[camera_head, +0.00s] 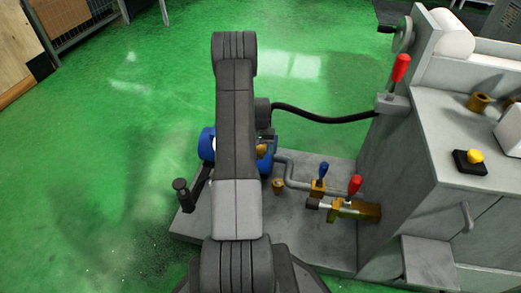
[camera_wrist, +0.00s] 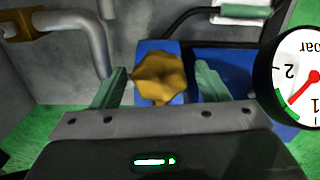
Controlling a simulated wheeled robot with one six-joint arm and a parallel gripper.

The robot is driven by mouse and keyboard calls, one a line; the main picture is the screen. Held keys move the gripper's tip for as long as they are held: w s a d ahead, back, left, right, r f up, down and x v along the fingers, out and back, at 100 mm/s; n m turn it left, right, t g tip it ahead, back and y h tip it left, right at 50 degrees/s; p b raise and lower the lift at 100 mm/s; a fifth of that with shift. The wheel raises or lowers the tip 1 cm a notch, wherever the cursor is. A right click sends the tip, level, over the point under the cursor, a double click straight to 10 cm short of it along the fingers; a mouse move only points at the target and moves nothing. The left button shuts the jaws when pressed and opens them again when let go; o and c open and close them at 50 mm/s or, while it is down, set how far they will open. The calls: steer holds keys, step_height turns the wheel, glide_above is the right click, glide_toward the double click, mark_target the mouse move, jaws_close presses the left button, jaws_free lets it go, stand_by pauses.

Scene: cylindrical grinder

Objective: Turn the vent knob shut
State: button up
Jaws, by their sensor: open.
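The brass, lobed vent knob (camera_wrist: 160,79) sits on a blue body (camera_wrist: 150,48) in the middle of the wrist view. My gripper (camera_wrist: 161,66) is open, with one grey-green finger on each side of the knob. Gaps show between the knob and both fingers, so neither appears to touch it. In the head view my arm covers most of the blue unit (camera_head: 207,145). A small brass piece shows at the arm's right edge there, probably the knob. My fingers are hidden in that view.
A round pressure gauge (camera_wrist: 301,76) stands close to the right finger. A grey pipe (camera_wrist: 93,42) rises at left. In the head view, a blue-handled valve (camera_head: 319,181), a red-handled valve (camera_head: 355,186) and the grey machine (camera_head: 412,165) stand to the right. The green floor at left is open.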

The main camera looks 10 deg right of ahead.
steer(key=c, duration=1)
steer(key=shift+m, duration=1.9)
steer(key=o, duration=1)
steer(key=shift+r, duration=0.1)
step_height(320, 180, up, 14)
steer(key=p, duration=0.4)
steer(key=shift+f, duration=0.25)
